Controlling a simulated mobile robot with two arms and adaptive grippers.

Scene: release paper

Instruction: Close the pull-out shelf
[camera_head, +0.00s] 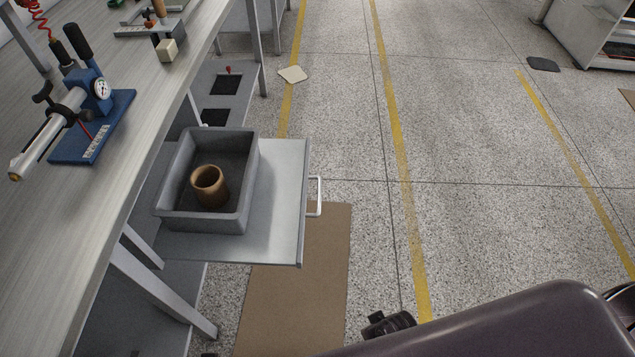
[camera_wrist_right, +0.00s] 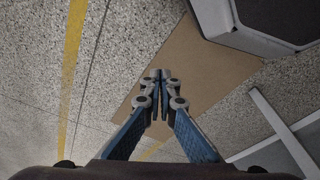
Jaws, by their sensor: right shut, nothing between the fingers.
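The grey pull-out shelf (camera_head: 283,225) is extended out from under the workbench in the head view. A white bar handle (camera_head: 319,196) is on its right front edge. A grey bin (camera_head: 165,205) stands on the shelf with a brown cup (camera_head: 210,188) in it. My right gripper (camera_wrist_right: 157,75) is shut and empty, with its fingertips together in the right wrist view, over the floor and brown mat. Its fingertips do not show in the head view, and the handle is not clearly seen in the wrist view. My left gripper is out of view.
The long workbench (camera_head: 75,210) runs along the left, carrying a blue gauge tool (camera_head: 90,125). A brown mat (camera_head: 325,255) lies on the floor beside and below the shelf. The speckled floor to the right of the handle is open, with yellow lines.

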